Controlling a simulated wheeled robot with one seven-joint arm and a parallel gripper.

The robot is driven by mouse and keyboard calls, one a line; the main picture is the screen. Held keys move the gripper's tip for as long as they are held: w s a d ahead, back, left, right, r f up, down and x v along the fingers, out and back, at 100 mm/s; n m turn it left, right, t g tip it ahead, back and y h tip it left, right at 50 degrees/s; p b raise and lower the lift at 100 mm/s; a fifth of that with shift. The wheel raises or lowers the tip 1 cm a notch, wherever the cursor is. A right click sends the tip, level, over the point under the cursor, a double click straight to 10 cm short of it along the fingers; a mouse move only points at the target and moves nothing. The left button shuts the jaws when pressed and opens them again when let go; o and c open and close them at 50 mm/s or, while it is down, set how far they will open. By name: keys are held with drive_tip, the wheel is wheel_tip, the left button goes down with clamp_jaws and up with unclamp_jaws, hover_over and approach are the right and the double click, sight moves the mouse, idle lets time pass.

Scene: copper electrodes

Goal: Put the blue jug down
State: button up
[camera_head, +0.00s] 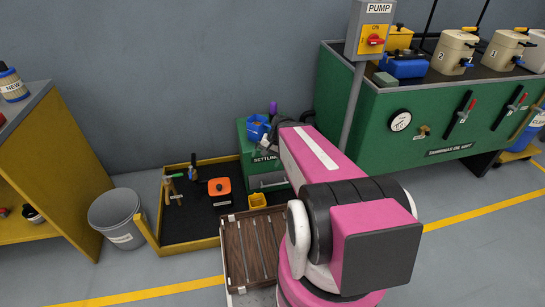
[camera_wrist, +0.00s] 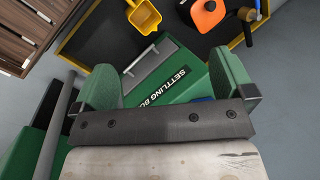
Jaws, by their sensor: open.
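A blue jug (camera_head: 257,128) stands on top of the green settling box (camera_head: 243,136), near the wall in the head view. In the wrist view the box's labelled side (camera_wrist: 178,82) lies below my gripper, and a small blue patch (camera_wrist: 203,99) shows just past the dark gripper bar; most of the jug is hidden there. My gripper (camera_wrist: 166,88) is open, its two green pads wide apart with nothing visible between them. In the head view my pink arm reaches toward the box, and its end is close to the jug's right side. I cannot tell whether they touch.
A yellow-edged black tray (camera_head: 200,236) holds an orange can (camera_head: 219,190) and tools, with a yellow scoop (camera_head: 257,200) at its edge. A wooden slatted pallet (camera_head: 250,250) lies in front. A grey bucket (camera_head: 117,217) stands left. A green machine (camera_head: 440,115) and pump post (camera_head: 353,110) stand right.

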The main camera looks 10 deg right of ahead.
drive_tip(key=shift+s+d+r+n+h, duration=0.3)
drive_tip(key=shift+s+r+n+h, duration=0.35)
drive_tip(key=shift+n+h, duration=0.15)
drive_tip(key=shift+s+d+r+n+h, duration=0.3)
drive_tip(key=shift+s+r+n+h, duration=0.3)
drive_tip(key=shift+n, duration=0.25)
drive_tip(key=shift+s+d+r+n+h, duration=0.3)
drive_tip(key=shift+s+r+n+h, duration=0.2)
drive_tip(key=shift+s+n+h, duration=0.3)
drive_tip(key=shift+w, duration=0.1)
